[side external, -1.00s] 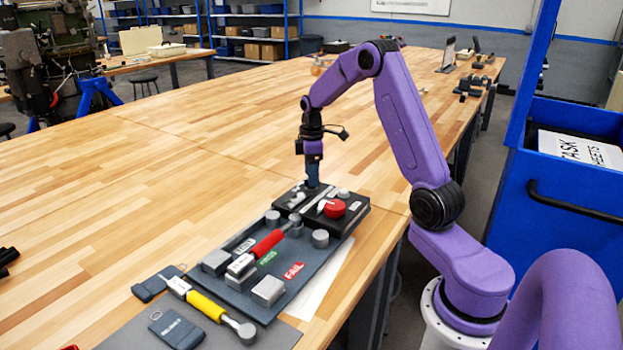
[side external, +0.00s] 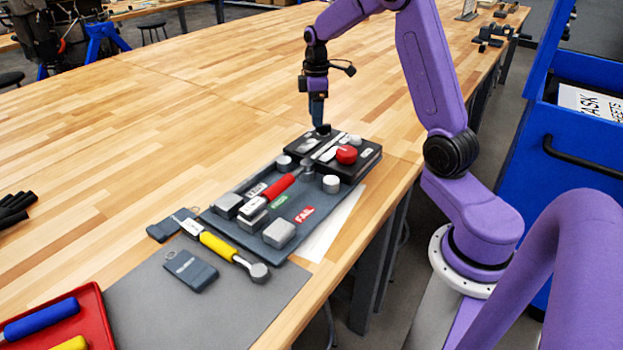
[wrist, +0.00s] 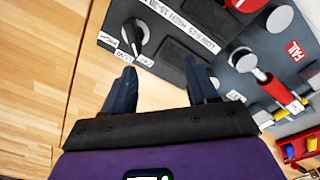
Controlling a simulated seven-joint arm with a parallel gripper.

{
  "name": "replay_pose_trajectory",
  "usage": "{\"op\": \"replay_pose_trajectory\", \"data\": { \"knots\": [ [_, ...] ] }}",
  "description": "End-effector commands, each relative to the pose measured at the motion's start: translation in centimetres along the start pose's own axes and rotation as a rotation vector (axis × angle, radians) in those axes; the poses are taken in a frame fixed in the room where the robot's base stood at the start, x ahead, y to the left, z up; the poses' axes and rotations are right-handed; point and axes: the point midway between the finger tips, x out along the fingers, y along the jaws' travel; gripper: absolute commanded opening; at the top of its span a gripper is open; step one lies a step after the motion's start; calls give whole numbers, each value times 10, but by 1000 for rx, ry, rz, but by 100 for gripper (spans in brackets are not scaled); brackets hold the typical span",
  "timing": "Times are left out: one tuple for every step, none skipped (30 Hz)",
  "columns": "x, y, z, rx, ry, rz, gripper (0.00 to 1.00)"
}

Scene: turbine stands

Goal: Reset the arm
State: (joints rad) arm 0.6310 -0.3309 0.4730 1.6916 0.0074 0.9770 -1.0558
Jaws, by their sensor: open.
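My gripper (side external: 317,110) is above the dark tester box (side external: 362,165), near the box's far left side in the side view. In the wrist view my gripper (wrist: 163,90) shows its two dark fingers spread apart with nothing between them. A black knob with a pale pointer (wrist: 131,32) on the tester box lies just beyond the left finger. In the side view the gripper's tip overlaps the knob area, so I cannot tell whether it touches. A red button (side external: 346,154) sits on top of the box.
A red-handled tool (side external: 272,190) lies on a grey tray (side external: 240,232) with metal blocks. A yellow-handled tool (side external: 218,245) and a dark tag (side external: 190,271) lie on a grey mat (side external: 140,310). A red tray (side external: 97,312) stands front left.

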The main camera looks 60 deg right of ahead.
Motion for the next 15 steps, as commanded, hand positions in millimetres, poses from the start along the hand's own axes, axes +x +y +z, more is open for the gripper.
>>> {"op": "replay_pose_trajectory", "data": {
  "knots": [
    [-5,-17,-13,-21,1,2,58],
    [-7,-28,-20,-30,2,3,58],
    [-11,-43,-29,-42,2,4,58],
    [-13,-54,-35,-50,3,4,58],
    [-15,-65,-40,-57,3,4,58],
    [-18,-81,-46,-68,3,5,58],
    [-20,-92,-50,-75,4,5,58],
    [-22,-104,-54,-83,4,5,58],
    [-24,-120,-58,-93,5,6,58],
    [-25,-131,-60,-101,5,6,58],
    [-27,-143,-62,-110,6,6,58],
    [-29,-159,-64,-121,6,6,58],
    [-30,-170,-64,-128,6,6,58],
    [-32,-182,-64,-136,8,6,58],
    [-33,-197,-64,-147,8,6,58]
  ]
}}
